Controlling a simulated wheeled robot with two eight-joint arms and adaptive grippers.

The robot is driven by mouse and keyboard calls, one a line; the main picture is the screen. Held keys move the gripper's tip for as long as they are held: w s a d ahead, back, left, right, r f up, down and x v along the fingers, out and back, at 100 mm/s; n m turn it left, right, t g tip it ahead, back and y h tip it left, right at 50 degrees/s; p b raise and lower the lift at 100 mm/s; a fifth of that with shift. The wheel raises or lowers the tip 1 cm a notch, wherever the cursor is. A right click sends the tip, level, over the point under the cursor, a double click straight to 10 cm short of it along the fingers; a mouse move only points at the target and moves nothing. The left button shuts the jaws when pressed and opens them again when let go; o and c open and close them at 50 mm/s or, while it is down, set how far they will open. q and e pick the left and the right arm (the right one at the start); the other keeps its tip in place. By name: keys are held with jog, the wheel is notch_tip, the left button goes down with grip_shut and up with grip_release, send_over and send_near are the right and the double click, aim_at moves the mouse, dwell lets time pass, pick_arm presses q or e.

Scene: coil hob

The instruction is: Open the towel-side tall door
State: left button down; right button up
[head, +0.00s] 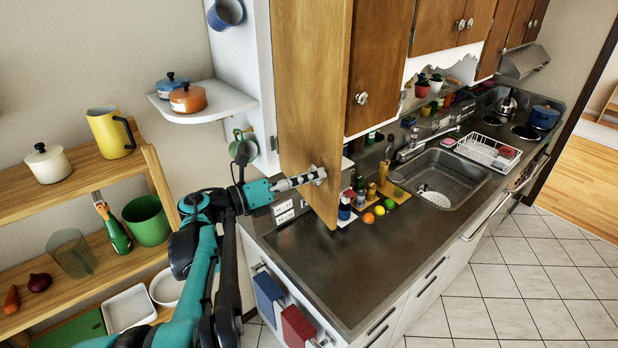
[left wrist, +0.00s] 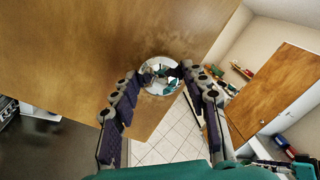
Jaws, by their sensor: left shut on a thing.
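The tall wooden door (head: 308,85) at the towel end of the upper cabinets stands swung out from the cabinet front, partly open. Its round metal knob (head: 318,174) is near the lower free edge. My left gripper (head: 312,177) is shut on this knob, reaching in from the left. In the left wrist view the shiny knob (left wrist: 160,73) sits between the two fingers of my left gripper (left wrist: 162,80), against the wooden door face (left wrist: 95,50). The cabinet inside is hidden behind the door. My right gripper is not in view.
A neighbouring door (head: 380,60) is closed. Bottles and fruit (head: 379,210) stand on the dark counter (head: 335,262) below. Blue (head: 268,297) and red (head: 297,326) towels hang on the counter's end. A wooden shelf (head: 60,197) stands left; a white corner shelf (head: 205,105) holds pots.

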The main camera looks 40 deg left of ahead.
pick_arm(q)
jog(key=shift+r, duration=0.15)
jog(key=c, duration=0.8)
grip_release()
jog(key=v, duration=1.2)
jog(key=shift+a, duration=0.1)
jog(key=shift+w, duration=0.15)
